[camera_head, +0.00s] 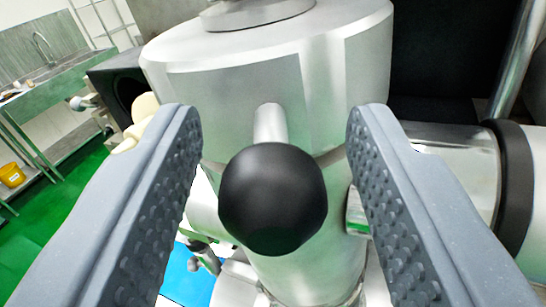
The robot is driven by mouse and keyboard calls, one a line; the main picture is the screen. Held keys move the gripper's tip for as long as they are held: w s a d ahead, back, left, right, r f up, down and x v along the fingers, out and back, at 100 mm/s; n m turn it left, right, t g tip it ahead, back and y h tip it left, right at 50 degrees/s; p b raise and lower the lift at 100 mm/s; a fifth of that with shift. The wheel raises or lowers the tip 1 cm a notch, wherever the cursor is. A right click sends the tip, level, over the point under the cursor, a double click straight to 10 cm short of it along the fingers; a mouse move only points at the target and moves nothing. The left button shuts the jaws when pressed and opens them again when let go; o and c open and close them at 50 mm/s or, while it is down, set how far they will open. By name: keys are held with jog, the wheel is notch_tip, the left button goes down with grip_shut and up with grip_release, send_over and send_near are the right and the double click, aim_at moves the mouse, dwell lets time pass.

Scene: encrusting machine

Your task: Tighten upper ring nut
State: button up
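The upper ring nut (235,82) is a wide, shiny metal ring near the top of the machine's upright cylinder. A short metal handle sticks out of it toward me and ends in a round black knob (272,198). My gripper (272,125) is open. I cannot tell how deep the knob sits between the fingers. The far side of the ring is hidden.
A horizontal metal pipe with a black band (512,185) runs out to the right behind the right finger. Cream-coloured rounded pieces (143,108) sit behind the left finger.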

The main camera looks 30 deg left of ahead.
jog(key=shift+s, duration=0.1)
jog(key=p+v, duration=0.1)
jog(key=v, duration=1.2)
jog(key=shift+s, duration=0.3)
dwell(0.3)
jog(key=w+d+r+h+p, duration=0.1)
jog(key=w+d+r+h, duration=0.1)
jog(key=w+d+r, duration=0.3)
jog(key=w+d+r+m+h, duration=0.1)
jog(key=w+d+r+h, duration=0.1)
jog(key=d, duration=0.6)
jog(key=w+d+r+m+g+h, duration=0.1)
jog(key=w+d+r+h, duration=0.2)
jog(key=d, duration=0.4)
jog(key=shift+w+d+r, duration=0.15)
jog(key=shift+w+d, duration=0.25)
jog(key=shift+w, duration=0.05)
